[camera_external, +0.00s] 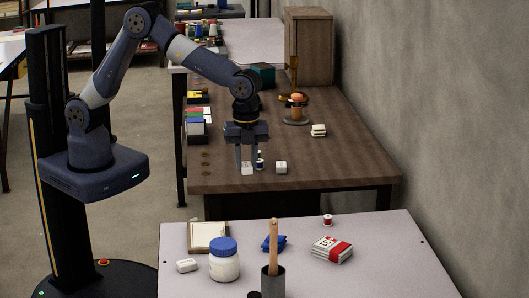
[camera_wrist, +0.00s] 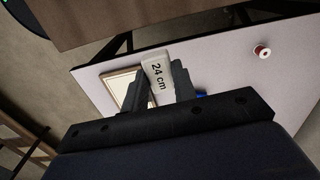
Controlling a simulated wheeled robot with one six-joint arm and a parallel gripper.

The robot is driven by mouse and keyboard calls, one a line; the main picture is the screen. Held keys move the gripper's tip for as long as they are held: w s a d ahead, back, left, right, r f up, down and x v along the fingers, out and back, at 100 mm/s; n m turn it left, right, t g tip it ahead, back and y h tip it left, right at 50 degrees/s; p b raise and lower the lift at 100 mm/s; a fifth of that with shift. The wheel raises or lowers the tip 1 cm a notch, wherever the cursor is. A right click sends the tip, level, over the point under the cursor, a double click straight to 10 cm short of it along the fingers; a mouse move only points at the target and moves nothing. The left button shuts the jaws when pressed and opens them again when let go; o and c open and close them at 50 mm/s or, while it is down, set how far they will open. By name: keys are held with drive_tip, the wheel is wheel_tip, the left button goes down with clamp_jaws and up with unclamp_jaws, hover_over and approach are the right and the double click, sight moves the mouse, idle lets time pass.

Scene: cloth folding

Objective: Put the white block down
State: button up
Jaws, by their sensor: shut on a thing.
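My gripper (camera_external: 247,165) points down over the near part of the brown wooden table (camera_external: 330,165). It is shut on a white block (camera_external: 247,169), which shows between the fingertips. In the wrist view the block (camera_wrist: 157,76) sits between the two dark fingers of my gripper (camera_wrist: 158,82) and bears the black print "24 cm". I cannot tell whether its underside touches the table. A second white block (camera_external: 281,167) stands on the brown table just to the right, apart from my gripper.
Folded white cloths (camera_external: 318,130) and an orange-topped stand (camera_external: 296,111) are farther back. Coloured boxes (camera_external: 197,121) line the left edge. The nearer pale table (camera_external: 380,255) holds a blue-lidded jar (camera_external: 224,262) and a red spool (camera_external: 327,220).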

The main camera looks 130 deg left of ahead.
drive_tip(key=w+d+f+b, duration=0.2)
drive_tip(key=w+d+f, duration=0.15)
drive_tip(key=d, duration=0.25)
hover_over(246, 229)
drive_tip(key=shift+m, duration=0.3)
wheel_tip(246, 229, down, 5)
drive_tip(key=shift+d+r+p, duration=0.1)
drive_tip(key=shift+p, duration=0.2)
drive_tip(key=shift+f, duration=2.5)
drive_tip(key=o, duration=0.9)
drive_tip(key=shift+o, duration=0.2)
wheel_tip(246, 229, up, 12)
drive_tip(key=shift+r, duration=0.15)
